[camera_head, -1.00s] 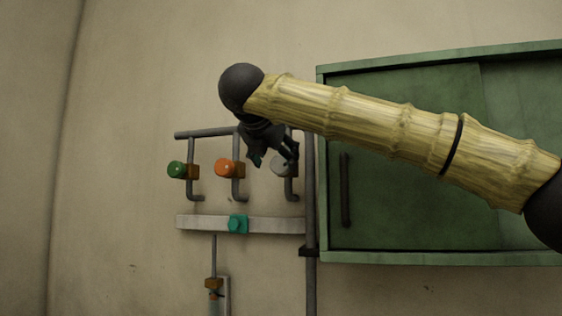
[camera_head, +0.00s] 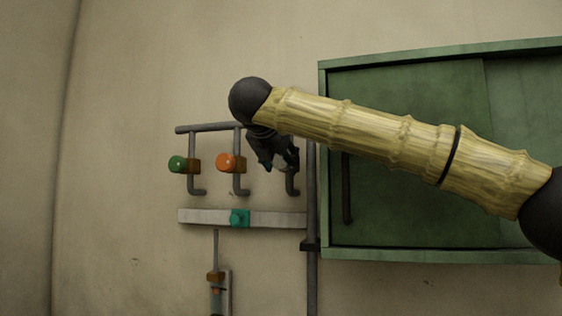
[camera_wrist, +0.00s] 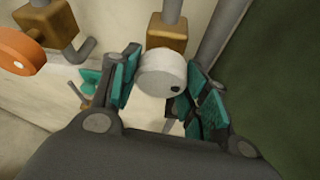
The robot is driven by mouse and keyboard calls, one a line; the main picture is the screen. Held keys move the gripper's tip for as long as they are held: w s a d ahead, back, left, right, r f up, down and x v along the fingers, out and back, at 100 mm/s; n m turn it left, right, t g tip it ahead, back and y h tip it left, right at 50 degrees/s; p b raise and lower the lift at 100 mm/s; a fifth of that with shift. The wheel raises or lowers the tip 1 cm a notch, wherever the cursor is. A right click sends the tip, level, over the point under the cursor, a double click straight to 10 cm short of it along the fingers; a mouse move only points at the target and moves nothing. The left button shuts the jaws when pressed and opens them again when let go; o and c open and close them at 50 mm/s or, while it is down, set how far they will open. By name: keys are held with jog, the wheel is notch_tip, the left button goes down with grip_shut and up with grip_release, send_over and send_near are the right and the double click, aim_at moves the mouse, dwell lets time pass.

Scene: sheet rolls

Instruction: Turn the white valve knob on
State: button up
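My gripper (camera_wrist: 163,88) is open, with one teal-padded finger on each side of the knob. A narrow gap shows on the left; on the right, I cannot tell whether the pad touches. In the head view my gripper (camera_head: 279,165) is at the rightmost valve and hides the white knob.
An orange knob (camera_head: 227,163) and a green knob (camera_head: 177,164) sit to the left on the same pipework. A teal knob (camera_head: 239,218) is on the pale bar below. A vertical pipe (camera_head: 311,200) and a green cabinet (camera_head: 410,205) stand close on the right.

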dwell(0.3)
jog(key=n+h, duration=0.2)
jog(key=n, duration=0.1)
jog(key=shift+r+g+h, duration=0.1)
jog(key=shift+g+h, duration=0.2)
jog(key=n+h, duration=0.2)
jog(key=n, duration=0.1)
jog(key=shift+p, duration=0.35)
jog(key=n+h, duration=0.2)
jog(key=n, duration=0.1)
jog(key=shift+n, duration=0.4)
jog(key=shift+n+h, duration=0.6)
jog(key=shift+n, duration=1)
jog(key=shift+t, duration=0.4)
jog(key=o, duration=1)
